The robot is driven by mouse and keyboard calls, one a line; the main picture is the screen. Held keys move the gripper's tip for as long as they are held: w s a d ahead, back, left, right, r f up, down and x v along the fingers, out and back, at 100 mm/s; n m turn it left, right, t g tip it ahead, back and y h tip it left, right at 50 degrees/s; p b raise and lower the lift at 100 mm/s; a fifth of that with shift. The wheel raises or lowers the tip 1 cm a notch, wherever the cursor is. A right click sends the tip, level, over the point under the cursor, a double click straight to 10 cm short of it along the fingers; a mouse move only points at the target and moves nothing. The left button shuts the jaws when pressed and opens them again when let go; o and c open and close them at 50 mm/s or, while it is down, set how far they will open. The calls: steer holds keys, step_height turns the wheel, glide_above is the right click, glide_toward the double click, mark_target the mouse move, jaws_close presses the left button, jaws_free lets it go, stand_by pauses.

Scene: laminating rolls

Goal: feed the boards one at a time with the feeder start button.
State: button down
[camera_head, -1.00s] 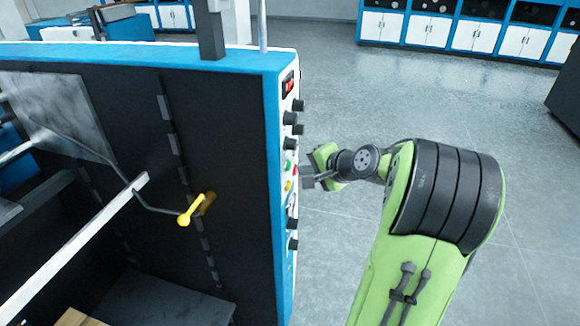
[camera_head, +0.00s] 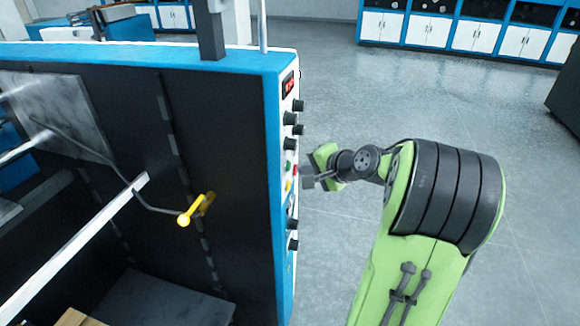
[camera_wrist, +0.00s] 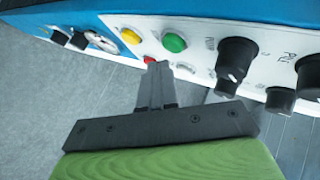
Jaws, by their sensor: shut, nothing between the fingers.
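The control panel (camera_head: 284,262) is on the right end face of the blue and dark machine. In the wrist view it carries a green button (camera_wrist: 174,43), a yellow button (camera_wrist: 131,36) and a red button (camera_wrist: 149,60). The green button also shows in the head view (camera_head: 289,167), with the yellow one (camera_head: 288,185) below it. My gripper (camera_head: 306,183) is at the panel's right side, level with these buttons.
Several black knobs (camera_wrist: 236,58) stick out from the panel on both sides of the buttons. A red display (camera_head: 289,84) is at its top. A yellow-handled lever (camera_head: 190,213) is on the machine's dark side. Open floor (camera_head: 340,90) lies right of the machine.

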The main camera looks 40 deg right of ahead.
stand_by(0.8)
steer(key=shift+w+a, duration=0.3)
steer(key=shift+w, duration=0.05)
steer(key=shift+w+a, duration=0.25)
steer(key=shift+w, duration=0.1)
stand_by(0.6)
steer(key=shift+s, duration=0.1)
steer(key=shift+s+d, duration=0.5)
steer(key=shift+s, duration=0.1)
